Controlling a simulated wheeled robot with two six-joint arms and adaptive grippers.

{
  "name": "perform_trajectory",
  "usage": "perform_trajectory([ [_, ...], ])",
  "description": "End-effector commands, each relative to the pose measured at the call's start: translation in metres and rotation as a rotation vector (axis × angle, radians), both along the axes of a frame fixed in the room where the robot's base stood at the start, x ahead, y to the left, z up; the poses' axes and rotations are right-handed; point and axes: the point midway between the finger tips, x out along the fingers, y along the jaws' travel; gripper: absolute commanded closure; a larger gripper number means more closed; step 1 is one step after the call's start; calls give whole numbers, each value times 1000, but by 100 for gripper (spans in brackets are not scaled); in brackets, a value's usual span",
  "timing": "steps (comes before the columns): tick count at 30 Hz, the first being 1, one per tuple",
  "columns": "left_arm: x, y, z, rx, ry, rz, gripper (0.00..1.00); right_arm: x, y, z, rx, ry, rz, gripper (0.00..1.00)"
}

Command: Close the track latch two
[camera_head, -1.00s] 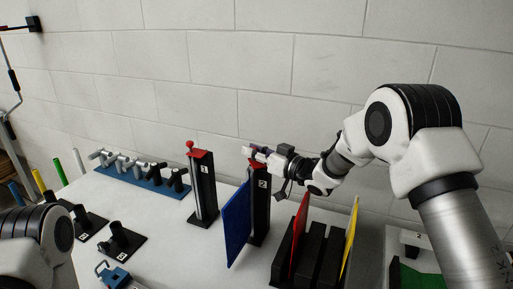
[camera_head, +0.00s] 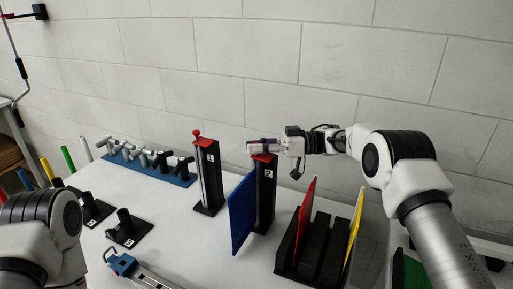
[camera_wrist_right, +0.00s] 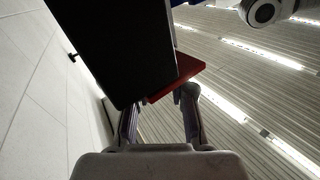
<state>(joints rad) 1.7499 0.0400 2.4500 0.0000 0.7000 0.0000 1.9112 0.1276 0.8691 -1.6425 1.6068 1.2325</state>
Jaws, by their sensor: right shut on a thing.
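Track latch two (camera_head: 267,188) is an upright black post with a white "2" label and a red top, on the white table in the head view. My right gripper (camera_head: 264,147) reaches in from the right and is shut at the top of this post. Its fingers hide the latch's knob, if it has one like post one's. In the right wrist view, the red top plate (camera_wrist_right: 178,78) and black post (camera_wrist_right: 118,50) are close to the fingers (camera_wrist_right: 158,112). The exact grip is hard to see. My left arm shows at the lower left, its gripper out of view.
A blue panel (camera_head: 242,212) stands just left of post two. Post one (camera_head: 208,178), with a red knob, is further left. A black rack (camera_head: 318,245) holds a red panel (camera_head: 304,222) and a yellow panel (camera_head: 354,228). A blue tray (camera_head: 150,168) carries several grey and black parts.

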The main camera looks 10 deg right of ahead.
Motion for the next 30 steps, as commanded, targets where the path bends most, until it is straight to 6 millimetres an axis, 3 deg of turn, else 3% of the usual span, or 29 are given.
perform_trajectory([
  [19,0,0,-4,0,0,0,51,-3,1,-2,0,3,67,100],
  [20,0,0,-4,0,0,0,51,-3,1,-2,0,3,67,74],
  [22,0,0,-4,0,0,0,51,-3,1,-2,0,3,66,51],
  [30,0,0,-4,0,0,0,51,-3,0,-1,1,1,65,51],
])
